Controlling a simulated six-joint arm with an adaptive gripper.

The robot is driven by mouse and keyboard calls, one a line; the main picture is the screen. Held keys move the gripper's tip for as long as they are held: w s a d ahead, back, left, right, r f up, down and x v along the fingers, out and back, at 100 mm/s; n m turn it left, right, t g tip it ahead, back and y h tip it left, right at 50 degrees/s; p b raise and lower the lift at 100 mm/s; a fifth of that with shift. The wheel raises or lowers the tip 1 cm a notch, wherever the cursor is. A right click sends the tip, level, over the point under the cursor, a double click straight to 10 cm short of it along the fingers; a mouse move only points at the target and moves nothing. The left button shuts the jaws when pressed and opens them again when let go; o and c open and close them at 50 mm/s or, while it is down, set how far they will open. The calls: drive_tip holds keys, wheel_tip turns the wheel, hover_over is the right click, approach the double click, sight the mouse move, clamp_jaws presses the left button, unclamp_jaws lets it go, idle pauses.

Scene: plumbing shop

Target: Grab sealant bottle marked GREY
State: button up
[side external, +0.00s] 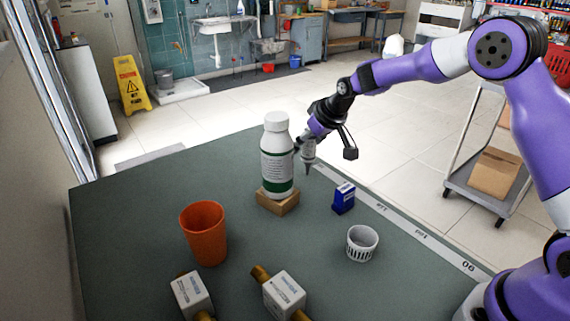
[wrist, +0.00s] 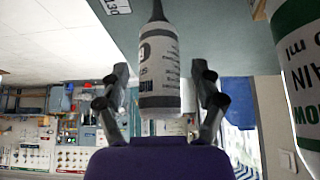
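My gripper (side external: 324,150) is in the air over the far part of the green table, to the right of the large white bottle. Its fingers are spread in both views. A small white sealant bottle (side external: 308,153) with a dark nozzle points nozzle-down beside the left finger, with no support visible under it. In the wrist view this bottle (wrist: 160,75) lies between the fingertips of my gripper (wrist: 160,85), with a gap visible on each side. Its label print is too small to read, so I cannot confirm GREY.
A large white bottle with a green label (side external: 277,160) stands on a wooden block (side external: 278,202), close to my gripper. An orange cup (side external: 203,235), white slotted cup (side external: 362,245), blue box (side external: 344,197) and two brass-ended valves (side external: 192,296) (side external: 284,294) stand nearer. The table's left side (side external: 120,215) is clear.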

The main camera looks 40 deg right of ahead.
clamp_jaws()
